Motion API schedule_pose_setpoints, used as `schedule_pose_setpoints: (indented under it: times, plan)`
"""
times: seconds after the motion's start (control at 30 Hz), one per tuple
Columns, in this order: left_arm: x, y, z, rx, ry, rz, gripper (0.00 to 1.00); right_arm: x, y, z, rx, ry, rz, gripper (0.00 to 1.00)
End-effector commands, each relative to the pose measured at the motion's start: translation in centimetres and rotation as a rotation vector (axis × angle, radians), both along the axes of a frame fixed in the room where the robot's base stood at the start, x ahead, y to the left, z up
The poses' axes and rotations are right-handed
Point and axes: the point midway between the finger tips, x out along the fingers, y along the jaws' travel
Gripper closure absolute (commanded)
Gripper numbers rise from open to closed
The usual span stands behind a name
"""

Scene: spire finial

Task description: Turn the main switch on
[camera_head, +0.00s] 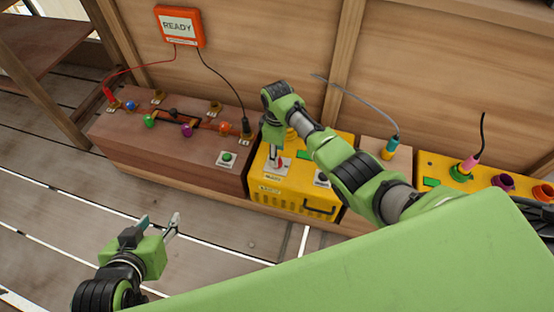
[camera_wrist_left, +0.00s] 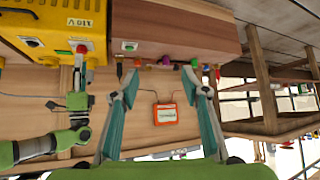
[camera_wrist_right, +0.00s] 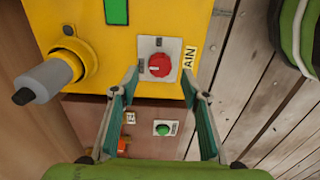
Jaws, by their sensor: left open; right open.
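The main switch is a red round knob (camera_wrist_right: 160,65) on a pale square plate on the yellow box (camera_head: 290,198). Its label is partly visible as "AIN" in the right wrist view. My right gripper (camera_wrist_right: 162,90) is open, its fingers pointing toward the knob, with the knob showing between and just beyond the fingertips. I cannot tell whether they touch it. In the head view the right gripper is over the yellow box and the red knob (camera_head: 281,163) is partly hidden. My left gripper (camera_head: 158,225) is open and empty over the floor, away from the boxes.
A brown box (camera_head: 190,158) with colored plugs and a green button (camera_head: 227,157) stands left of the yellow box. An orange READY display (camera_head: 179,27) hangs on the wooden wall. A yellow plug with a grey tip (camera_wrist_right: 62,72) rises beside the knob. Another yellow panel (camera_head: 430,165) stands right.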

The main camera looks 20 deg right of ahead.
Motion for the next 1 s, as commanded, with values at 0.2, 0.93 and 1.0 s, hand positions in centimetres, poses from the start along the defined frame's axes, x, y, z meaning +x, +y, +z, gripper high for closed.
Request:
schedule_pose_setpoints:
  times: [0.2,0.93,1.0]
  plan:
    - [3.3,-1.3,3.0,-0.044,-0.195,-0.015,0.58,0.0,0.0,-1.9,0.0,0.0,0.001,0.58]
    - [6.1,-2.6,7.5,-0.097,-0.42,-0.029,0.58,0.0,0.0,-3.5,0.0,0.0,0.0,0.63]
    - [6.1,-2.6,7.5,-0.097,-0.42,-0.029,0.58,0.0,0.0,-3.5,0.0,0.0,0.0,0.82]
